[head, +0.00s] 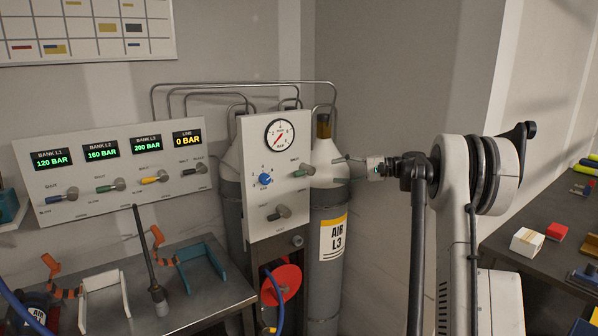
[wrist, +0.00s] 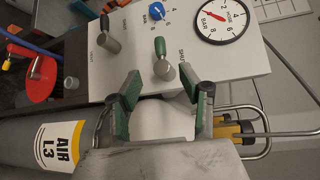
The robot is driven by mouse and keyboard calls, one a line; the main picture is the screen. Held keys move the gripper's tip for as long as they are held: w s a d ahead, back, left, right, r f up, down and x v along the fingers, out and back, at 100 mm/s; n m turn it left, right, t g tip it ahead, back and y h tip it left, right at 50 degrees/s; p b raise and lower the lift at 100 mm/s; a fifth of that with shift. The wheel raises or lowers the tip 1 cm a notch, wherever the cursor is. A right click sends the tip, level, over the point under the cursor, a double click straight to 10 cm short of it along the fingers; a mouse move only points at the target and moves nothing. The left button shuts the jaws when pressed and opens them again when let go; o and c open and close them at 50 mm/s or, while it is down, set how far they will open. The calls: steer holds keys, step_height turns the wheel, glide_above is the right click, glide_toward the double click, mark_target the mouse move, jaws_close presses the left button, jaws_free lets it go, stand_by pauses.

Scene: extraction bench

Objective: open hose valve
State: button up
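A white panel (head: 272,215) stands in front of the gas cylinders and carries two lever valves. Which one the task calls the hose valve is not readable from the labels. In the wrist view the green lever (wrist: 160,48) is just beyond the gap between my fingertips, and the grey lever (wrist: 109,41) is to its left. My gripper (wrist: 162,92) is open and empty, with green finger pads. In the head view my gripper (head: 350,160) is right of the panel, apart from the levers.
A gauge (head: 280,135) and blue knob (head: 265,179) share the panel. The AIR L3 cylinder (head: 326,270) stands close below my gripper. A red hose reel (head: 282,285) is under the panel. The left panel (head: 115,165) has several levers and a LINE display reading 0 BAR.

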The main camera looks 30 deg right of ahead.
mark_target(304, 173)
steer(key=p+x, duration=0.2)
steer(key=x, duration=1.1)
steer(key=shift+w+a, duration=0.2)
steer(key=shift+a, duration=0.05)
jaws_close()
